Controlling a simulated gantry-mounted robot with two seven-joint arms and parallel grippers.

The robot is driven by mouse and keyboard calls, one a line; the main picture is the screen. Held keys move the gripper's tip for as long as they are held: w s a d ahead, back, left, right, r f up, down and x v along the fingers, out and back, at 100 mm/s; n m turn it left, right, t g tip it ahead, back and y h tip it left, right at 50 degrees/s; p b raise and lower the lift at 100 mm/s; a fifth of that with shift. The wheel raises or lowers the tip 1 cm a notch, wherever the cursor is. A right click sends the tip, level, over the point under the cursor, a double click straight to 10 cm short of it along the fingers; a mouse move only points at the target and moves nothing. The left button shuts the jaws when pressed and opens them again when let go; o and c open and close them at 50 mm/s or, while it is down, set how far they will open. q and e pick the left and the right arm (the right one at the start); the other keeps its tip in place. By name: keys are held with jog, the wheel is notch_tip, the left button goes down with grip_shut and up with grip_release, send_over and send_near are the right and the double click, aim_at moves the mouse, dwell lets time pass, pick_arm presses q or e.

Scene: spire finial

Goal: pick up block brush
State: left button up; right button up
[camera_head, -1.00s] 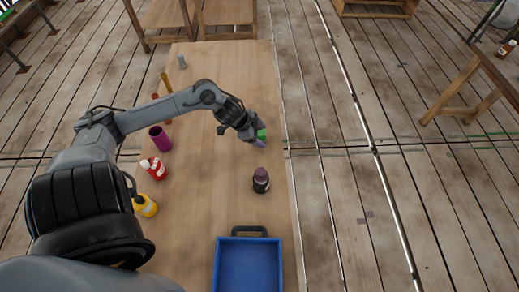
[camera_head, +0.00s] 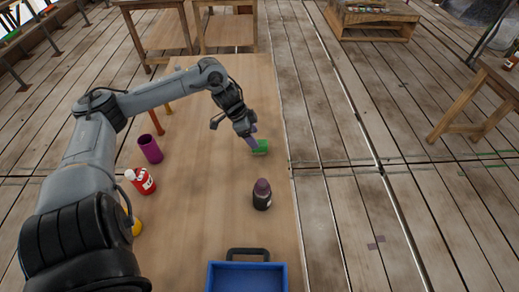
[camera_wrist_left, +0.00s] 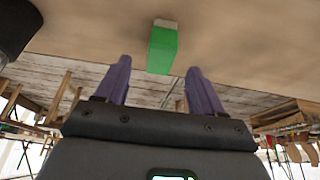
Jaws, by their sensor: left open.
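The block brush (camera_head: 260,147) is a green block lying on the wooden table near its right edge. In the left wrist view the brush (camera_wrist_left: 162,50) shows a green body with a pale end, ahead of and between the purple fingertips. My left gripper (camera_head: 251,141) is open and empty, just left of the brush with its fingers pointing down towards it. In the left wrist view the open fingers (camera_wrist_left: 159,76) stand apart with the brush beyond their tips. My right gripper is not in view.
A dark bottle (camera_head: 262,195) stands nearer on the table. A blue tray (camera_head: 247,265) with a dark handle is at the near edge. A purple cup (camera_head: 150,149) and a red bottle (camera_head: 143,181) stand at the left. The middle of the table is clear.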

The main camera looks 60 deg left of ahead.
aim_at(260, 142)
pick_arm(q)
jog(key=shift+w+b+x, duration=0.2)
jog(key=shift+b+x, duration=0.65)
jog(key=shift+x, duration=2)
jog(key=c, duration=1.1)
jog(key=shift+o, duration=0.2)
jog(key=shift+r, duration=0.15)
jog(key=shift+r, duration=0.5)
notch_tip(260, 142, up, 3)
jog(key=shift+r+p, duration=0.2)
jog(key=shift+p, duration=0.45)
jog(key=s+d+r+p, duration=0.2)
jog(key=d+r, duration=0.4)
jog(key=d, duration=0.5)
jog(key=shift+s+d+r+p, duration=0.2)
jog(key=shift+s+p, duration=0.2)
jog(key=shift+p, duration=0.1)
